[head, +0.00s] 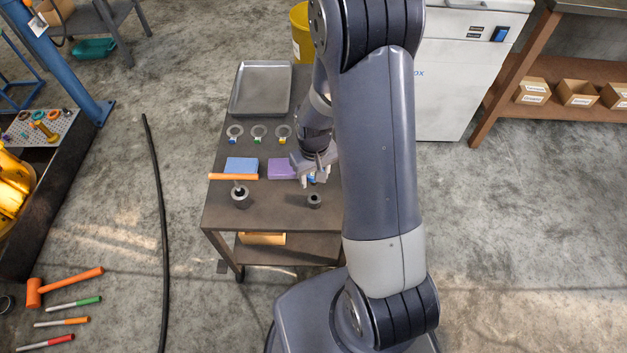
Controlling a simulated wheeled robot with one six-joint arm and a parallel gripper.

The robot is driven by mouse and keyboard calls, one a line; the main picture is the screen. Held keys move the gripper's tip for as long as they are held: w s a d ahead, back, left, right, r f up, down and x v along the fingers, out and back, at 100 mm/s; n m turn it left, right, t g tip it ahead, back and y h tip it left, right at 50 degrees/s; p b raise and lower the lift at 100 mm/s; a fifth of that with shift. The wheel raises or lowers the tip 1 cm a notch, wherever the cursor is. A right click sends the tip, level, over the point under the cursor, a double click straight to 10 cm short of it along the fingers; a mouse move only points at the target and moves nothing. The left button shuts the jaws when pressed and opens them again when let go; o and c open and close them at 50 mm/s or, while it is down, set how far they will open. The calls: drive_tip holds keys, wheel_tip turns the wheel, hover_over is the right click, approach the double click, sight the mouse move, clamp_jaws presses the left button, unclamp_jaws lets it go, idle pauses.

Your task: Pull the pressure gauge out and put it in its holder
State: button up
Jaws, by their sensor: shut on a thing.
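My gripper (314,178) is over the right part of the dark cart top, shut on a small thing. Only a bit of blue and pale grey shows at its fingertips, so I cannot make out the gauge's dial or shape. A small dark round holder (314,201) stands on the cart just below the gripper in the picture, with its hole facing up. The held thing appears above and apart from this holder, but the height is hard to judge.

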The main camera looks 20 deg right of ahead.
drive_tip(key=b, duration=0.5)
hover_over(315, 193)
drive_tip(key=s, duration=0.1)
drive_tip(key=shift+s+a+f, duration=0.1)
drive_tip(key=shift+a+f, duration=0.05)
drive_tip(key=shift+f, duration=1.3)
drive_tip(key=shift+s+a+f, duration=0.1)
drive_tip(key=shift+a+f, duration=0.05)
drive_tip(key=shift+f, duration=1.3)
drive_tip(key=shift+s+f+b, duration=0.1)
drive_tip(key=shift+f+b, duration=0.2)
drive_tip(key=shift+f, duration=0.2)
drive_tip(key=shift+f+b, duration=0.65)
drive_tip(key=shift+f, duration=0.1)
drive_tip(key=o, duration=1.2)
drive_tip(key=shift+o, duration=0.5)
drive_tip(key=o, duration=0.4)
drive_tip(key=shift+c, duration=0.2)
drive_tip(key=shift+r, duration=0.1)
